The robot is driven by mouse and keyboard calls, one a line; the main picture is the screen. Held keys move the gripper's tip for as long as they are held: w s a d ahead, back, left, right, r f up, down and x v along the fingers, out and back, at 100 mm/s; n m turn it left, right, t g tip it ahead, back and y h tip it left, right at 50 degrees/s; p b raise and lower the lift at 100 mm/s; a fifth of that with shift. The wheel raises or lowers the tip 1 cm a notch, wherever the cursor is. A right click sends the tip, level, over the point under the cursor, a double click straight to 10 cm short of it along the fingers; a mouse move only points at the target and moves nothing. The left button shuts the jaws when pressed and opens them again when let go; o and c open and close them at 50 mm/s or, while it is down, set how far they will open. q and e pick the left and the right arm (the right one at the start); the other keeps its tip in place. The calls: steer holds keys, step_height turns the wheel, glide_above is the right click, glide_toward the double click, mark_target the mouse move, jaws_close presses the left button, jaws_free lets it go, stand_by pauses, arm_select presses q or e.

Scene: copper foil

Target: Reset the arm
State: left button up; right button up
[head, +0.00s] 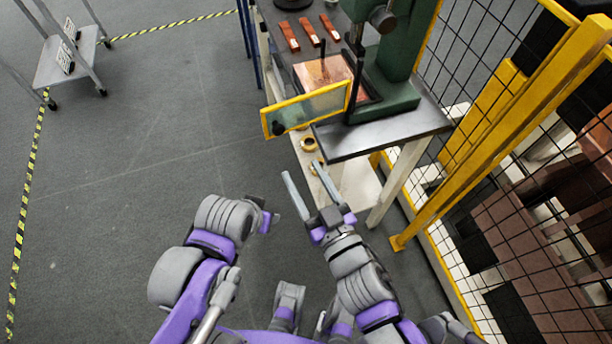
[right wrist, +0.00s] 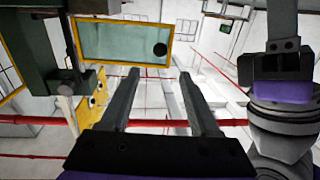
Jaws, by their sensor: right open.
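My right gripper (head: 299,167) is open and empty, its two grey fingers spread apart and pointing toward the machine bench. It also shows in the right wrist view (right wrist: 158,76), with nothing between the fingers. My left arm (head: 225,217) is bent in front of my body, left of the right arm. My left gripper (head: 267,219) is mostly hidden at its end. A dark gripper part with a grey finger (right wrist: 283,22) stands at the right of the right wrist view; its opening cannot be told.
A green press (head: 385,95) stands on a bench ahead, with a yellow-framed clear guard (head: 306,108). A copper sheet (head: 318,72) and three reddish bars (head: 309,30) lie there. A yellow-posted mesh fence (head: 500,135) bounds the right. A cart (head: 66,62) stands far left; the left floor is clear.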

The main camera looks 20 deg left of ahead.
steer(key=shift+s, duration=0.1)
stand_by(0.4)
steer(key=w+d+f+m+g+h+p, duration=0.1)
steer(key=w+d+m+h+p, duration=0.3)
steer(key=d, duration=0.5)
steer(key=w+d+f+m+g+h+p, duration=0.1)
steer(key=w+d+f+m+h, duration=0.1)
steer(key=d+h, duration=0.6)
steer(key=s+d+m+g+p, duration=0.2)
steer(key=s+d+g, duration=0.4)
steer(key=s+d, duration=0.3)
steer(key=shift+d+f+p, duration=0.35)
steer(key=shift+d+p, duration=0.15)
